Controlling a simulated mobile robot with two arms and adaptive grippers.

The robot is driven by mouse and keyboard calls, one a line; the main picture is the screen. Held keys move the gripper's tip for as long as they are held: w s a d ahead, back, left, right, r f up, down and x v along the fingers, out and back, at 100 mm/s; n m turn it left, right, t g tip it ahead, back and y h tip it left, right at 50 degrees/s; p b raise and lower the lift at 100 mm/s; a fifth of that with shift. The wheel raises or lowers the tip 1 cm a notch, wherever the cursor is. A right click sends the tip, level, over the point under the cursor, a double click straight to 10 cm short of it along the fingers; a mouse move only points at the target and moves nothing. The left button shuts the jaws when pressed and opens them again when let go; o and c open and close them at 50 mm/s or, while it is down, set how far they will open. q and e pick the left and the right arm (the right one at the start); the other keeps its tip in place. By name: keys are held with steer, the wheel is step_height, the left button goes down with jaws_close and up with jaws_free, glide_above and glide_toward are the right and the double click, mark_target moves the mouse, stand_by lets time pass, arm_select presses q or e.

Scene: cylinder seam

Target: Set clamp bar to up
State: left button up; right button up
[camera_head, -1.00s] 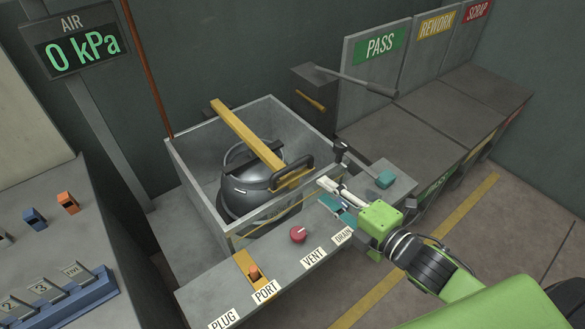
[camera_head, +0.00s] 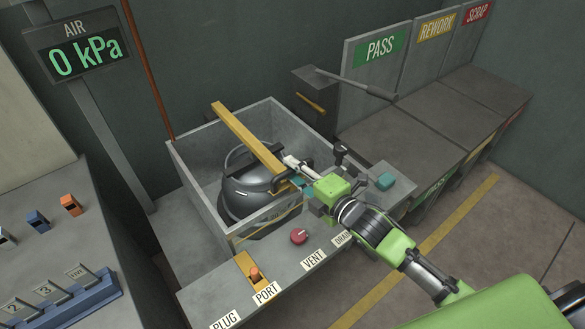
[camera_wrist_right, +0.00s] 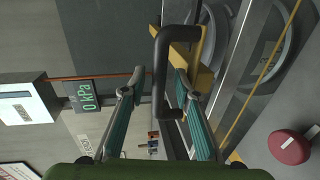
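The clamp bar (camera_head: 245,138) is a yellow bar lying across the grey open tank (camera_head: 186,172), over a dark rounded vessel (camera_head: 240,200). Its black loop handle is at the near end, partly hidden by my right gripper in the head view. My right gripper (camera_head: 297,172) is at that handle with its fingers apart. In the right wrist view the handle (camera_wrist_right: 160,70) shows upright between the two teal-padded fingers, nearer the right one. Whether a finger touches it I cannot tell. My left gripper is not in view.
A red knob (camera_head: 299,236), an orange port plug (camera_head: 254,273) and a teal button (camera_head: 385,181) sit on the front ledge. A black-knobbed lever (camera_head: 340,152) stands close beside my right gripper. The air display (camera_head: 85,55) reads 0 kPa.

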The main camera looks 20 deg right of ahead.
steer(key=shift+w+a, duration=0.2)
steer(key=shift+w, duration=0.15)
steer(key=shift+c, duration=0.5)
jaws_close()
